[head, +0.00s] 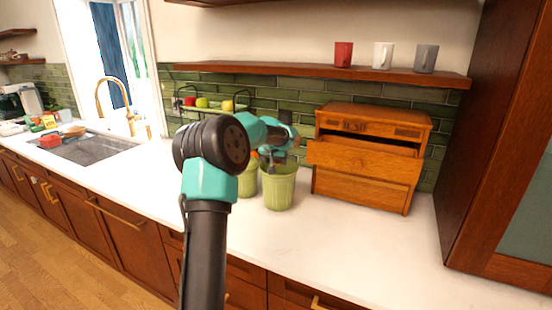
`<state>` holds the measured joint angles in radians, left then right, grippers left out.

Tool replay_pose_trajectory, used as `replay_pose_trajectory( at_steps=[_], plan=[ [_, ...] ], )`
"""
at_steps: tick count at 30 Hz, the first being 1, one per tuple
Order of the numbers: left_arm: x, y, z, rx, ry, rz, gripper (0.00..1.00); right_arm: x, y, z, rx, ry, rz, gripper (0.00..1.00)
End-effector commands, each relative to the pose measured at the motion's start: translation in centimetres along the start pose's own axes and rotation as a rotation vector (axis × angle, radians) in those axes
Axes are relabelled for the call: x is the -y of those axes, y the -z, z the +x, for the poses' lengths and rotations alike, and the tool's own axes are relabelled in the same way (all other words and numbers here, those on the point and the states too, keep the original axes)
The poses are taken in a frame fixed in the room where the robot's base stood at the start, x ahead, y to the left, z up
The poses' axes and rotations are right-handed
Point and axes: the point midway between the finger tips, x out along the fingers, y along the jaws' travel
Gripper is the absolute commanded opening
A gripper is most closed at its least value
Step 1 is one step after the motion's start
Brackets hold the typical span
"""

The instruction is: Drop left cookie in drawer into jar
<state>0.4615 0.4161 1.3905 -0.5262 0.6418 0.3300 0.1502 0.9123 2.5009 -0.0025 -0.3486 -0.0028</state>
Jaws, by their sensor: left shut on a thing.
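A light green ribbed jar (280,188) stands upright on the white counter, left of a wooden drawer box. The upper drawer (364,160) of that box is pulled out; its inside hardly shows from here. My left gripper (272,160) is over the mouth of the jar, pointing down, and is shut on the cookie. The cookie itself is mostly hidden by the jaws and too small to make out clearly. Any other cookie in the drawer is not visible. My right gripper is not in view.
A second green container (247,183) stands left of the jar, partly behind my arm. The drawer box (376,118) is close on the right. A fruit rack (212,105) stands behind. A shelf (320,72) with a red, a white and a grey mug hangs above. The front right counter (330,240) is clear.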

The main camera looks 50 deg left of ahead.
Motion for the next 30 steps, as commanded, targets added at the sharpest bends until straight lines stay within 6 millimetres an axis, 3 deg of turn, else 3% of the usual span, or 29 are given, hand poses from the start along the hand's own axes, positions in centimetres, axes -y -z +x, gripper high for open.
replay_pose_trajectory(
  at_steps=[2, 3, 12, 23, 30],
  plan=[
    [0.0, 0.0, 0.0, 0.000, 0.000, 0.000, 0.55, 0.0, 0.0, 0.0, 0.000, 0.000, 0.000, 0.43],
    [0.0, 0.0, 0.0, 0.000, 0.000, 0.000, 0.61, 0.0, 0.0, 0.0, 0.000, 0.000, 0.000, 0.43],
    [0.0, 0.0, 0.0, 0.000, 0.000, 0.000, 0.90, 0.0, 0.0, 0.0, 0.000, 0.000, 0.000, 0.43],
    [0.0, 0.0, -0.5, -0.001, 0.000, 0.000, 0.90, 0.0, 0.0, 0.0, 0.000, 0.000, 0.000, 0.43],
    [0.0, 0.1, -3.4, -0.002, 0.000, -0.001, 0.90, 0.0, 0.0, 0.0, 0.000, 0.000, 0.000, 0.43]
  ],
)
